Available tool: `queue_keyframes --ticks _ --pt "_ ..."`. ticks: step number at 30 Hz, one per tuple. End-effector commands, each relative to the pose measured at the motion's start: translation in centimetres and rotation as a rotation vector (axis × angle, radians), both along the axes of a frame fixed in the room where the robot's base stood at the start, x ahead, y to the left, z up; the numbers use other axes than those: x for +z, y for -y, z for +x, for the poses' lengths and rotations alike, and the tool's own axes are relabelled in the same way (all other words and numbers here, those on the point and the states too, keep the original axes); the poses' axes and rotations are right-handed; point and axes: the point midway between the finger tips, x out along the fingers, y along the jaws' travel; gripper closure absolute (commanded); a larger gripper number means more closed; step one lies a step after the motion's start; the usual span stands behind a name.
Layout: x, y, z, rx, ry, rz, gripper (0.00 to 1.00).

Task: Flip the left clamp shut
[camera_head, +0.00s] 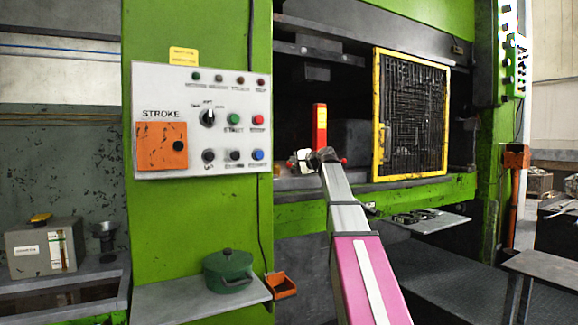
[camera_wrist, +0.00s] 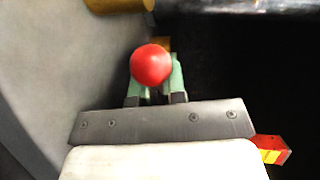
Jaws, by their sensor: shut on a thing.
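In the wrist view, a round red knob (camera_wrist: 151,65) sits between the green fingers of my gripper (camera_wrist: 156,90), which are shut on it or on the lever just behind it. The knob hides most of that lever, so the clamp's angle cannot be told. In the head view, my arm reaches into the press opening. My gripper (camera_head: 303,161) is small there, at the left end of the press bed and partly hidden by my wrist. A small red spot (camera_head: 344,160) shows just right of my wrist; I cannot tell what it belongs to.
A red and yellow upright block (camera_head: 320,127) stands behind my wrist. A yellow-framed mesh guard (camera_head: 410,114) is to the right. The control panel (camera_head: 202,120) is on the green column to the left. A green pot (camera_head: 228,272) stands on a shelf below.

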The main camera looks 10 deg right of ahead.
Motion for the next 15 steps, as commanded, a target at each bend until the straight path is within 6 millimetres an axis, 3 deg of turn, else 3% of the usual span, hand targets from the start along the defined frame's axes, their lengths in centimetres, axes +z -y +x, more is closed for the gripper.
queue_keyframes --ticks 15 --pt "-0.04 0.96 -0.32 0.189 -0.001 -0.002 1.0"
